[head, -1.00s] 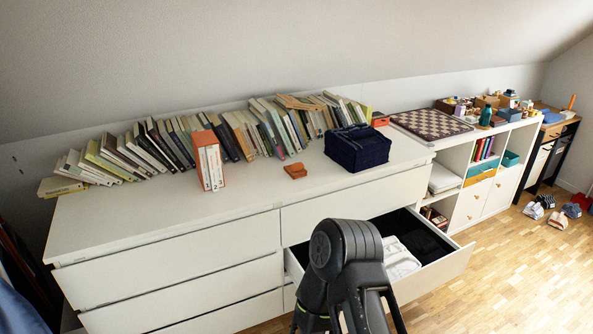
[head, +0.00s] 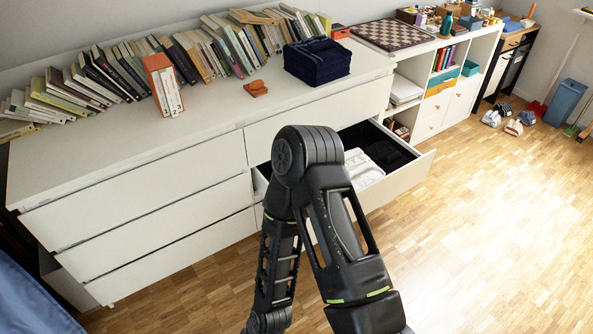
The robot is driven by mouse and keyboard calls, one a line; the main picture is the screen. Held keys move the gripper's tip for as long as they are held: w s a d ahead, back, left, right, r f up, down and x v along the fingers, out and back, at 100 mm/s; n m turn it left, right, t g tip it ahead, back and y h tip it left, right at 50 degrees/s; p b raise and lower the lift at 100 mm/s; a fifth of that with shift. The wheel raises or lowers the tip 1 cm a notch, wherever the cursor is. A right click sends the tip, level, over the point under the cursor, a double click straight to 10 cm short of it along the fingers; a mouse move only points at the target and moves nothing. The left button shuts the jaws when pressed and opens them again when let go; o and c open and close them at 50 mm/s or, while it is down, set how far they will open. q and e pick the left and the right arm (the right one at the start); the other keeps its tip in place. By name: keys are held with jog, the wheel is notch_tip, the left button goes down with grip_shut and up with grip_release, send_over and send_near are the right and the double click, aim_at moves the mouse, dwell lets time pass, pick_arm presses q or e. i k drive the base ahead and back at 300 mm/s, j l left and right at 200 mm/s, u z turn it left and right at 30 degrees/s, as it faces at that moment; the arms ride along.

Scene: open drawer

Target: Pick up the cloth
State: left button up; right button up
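Neither of my grippers shows.
A row of leaning books (head: 110,72) lines the back of the dresser, with an orange-and-white book set (head: 163,86) in front. A chessboard (head: 393,34) lies on the shelf unit at right. A blue bin (head: 565,102) stands on the mostly clear wooden floor.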

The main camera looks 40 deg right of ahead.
aim_at(256, 88)
jog(key=l+u, duration=0.2)
jog(key=u, duration=0.2)
jog(key=i+l+u, duration=0.1)
jog(key=l+u, duration=0.4)
jog(key=l, duration=0.65)
jog(key=k+l+u, duration=0.15)
jog(key=l, duration=0.65)
jog(key=l+u, duration=0.15)
jog(key=l, duration=0.65)
